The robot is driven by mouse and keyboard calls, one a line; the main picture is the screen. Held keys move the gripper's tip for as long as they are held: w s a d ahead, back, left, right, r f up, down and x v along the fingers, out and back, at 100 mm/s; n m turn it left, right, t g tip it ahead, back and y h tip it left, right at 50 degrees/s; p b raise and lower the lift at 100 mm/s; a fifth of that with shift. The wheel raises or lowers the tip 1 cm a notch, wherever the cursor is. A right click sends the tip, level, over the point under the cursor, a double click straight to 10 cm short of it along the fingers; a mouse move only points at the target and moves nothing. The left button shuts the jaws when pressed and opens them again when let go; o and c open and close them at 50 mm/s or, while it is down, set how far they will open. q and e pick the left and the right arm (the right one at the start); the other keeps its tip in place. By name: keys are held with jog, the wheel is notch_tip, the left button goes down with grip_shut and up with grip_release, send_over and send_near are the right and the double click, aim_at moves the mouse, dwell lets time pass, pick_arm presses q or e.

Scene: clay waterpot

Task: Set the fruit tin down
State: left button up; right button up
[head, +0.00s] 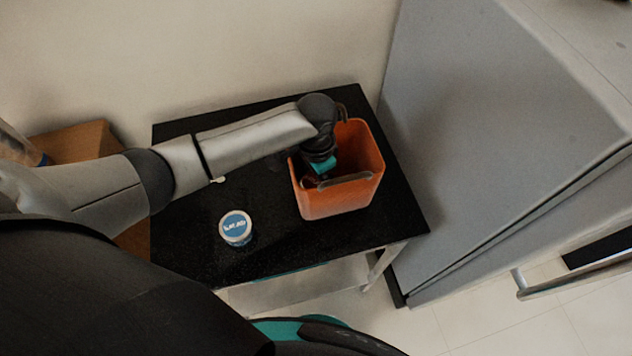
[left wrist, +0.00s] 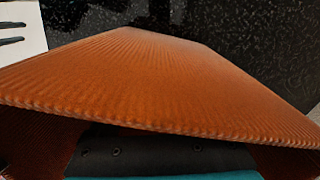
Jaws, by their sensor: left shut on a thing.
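My left gripper (head: 326,177) reaches down into the open mouth of an orange pot (head: 340,200), near its front left rim. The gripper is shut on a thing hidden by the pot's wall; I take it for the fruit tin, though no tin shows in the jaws. In the left wrist view the ribbed orange wall (left wrist: 165,85) crosses the picture and hides the fingertips. I cannot tell whether the held thing touches the pot's floor. My right gripper is out of view.
The pot stands on a black table (head: 190,255). A small round tub with a blue and white lid (head: 235,227) stands left of it. A grey fridge (head: 470,130) rises close on the right. A cardboard box (head: 75,143) is at the left. The table's front left is mostly clear.

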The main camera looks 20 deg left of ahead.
aim_at(316, 180)
pick_arm(q)
jog(key=shift+f, duration=0.15)
jog(key=shift+f, duration=0.15)
jog(key=o, duration=1.4)
notch_tip(316, 180, up, 12)
jog(key=p, duration=0.3)
jog(key=shift+r, duration=0.2)
